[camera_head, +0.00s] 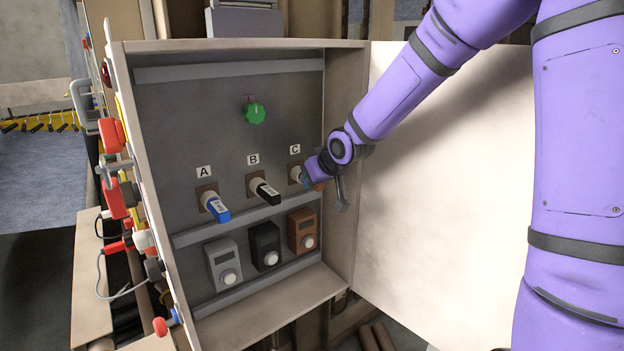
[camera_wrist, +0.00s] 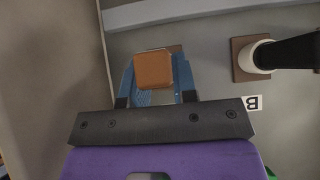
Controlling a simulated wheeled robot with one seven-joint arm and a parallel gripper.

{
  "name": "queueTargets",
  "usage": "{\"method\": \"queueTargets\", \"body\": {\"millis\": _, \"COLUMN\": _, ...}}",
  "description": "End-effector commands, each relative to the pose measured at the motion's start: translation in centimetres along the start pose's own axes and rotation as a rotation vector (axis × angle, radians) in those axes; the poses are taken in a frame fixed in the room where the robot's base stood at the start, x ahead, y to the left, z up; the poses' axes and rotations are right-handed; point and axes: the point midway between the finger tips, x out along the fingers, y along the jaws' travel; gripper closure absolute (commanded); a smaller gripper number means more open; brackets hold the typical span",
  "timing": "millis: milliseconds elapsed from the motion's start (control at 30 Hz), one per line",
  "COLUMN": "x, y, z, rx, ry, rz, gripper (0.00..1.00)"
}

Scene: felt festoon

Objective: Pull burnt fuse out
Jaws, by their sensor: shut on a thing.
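A row of labelled fuses sits on the back panel of an open box. A blue fuse (camera_head: 217,209) is at A and a black fuse (camera_head: 266,191) at B. The black one also shows at the right of the wrist view (camera_wrist: 288,53). My gripper (camera_wrist: 155,88) is at position C, its blue fingers on either side of a brown fuse (camera_wrist: 153,68) and shut on it. In the head view only a small part of the brown fuse (camera_head: 319,186) shows past my gripper. The pale socket at C (camera_head: 295,172) is partly hidden; I cannot tell whether the fuse is still seated.
Grey (camera_head: 224,262), black (camera_head: 265,246) and brown (camera_head: 302,230) modules with white round fronts stand below the fuses. A green knob (camera_head: 254,113) is above. The box's right wall (camera_head: 345,130) is close beside my gripper. The door (camera_head: 430,220) stands open to the right.

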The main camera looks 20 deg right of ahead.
Motion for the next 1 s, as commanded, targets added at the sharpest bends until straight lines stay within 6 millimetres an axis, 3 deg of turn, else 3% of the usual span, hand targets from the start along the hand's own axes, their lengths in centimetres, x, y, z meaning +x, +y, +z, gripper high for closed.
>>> {"method": "queueTargets", "body": {"millis": 1000, "x": -2.5, "y": 0.1, "z": 2.5, "rx": 0.001, "ry": 0.0, "rz": 0.001, "gripper": 0.98}}
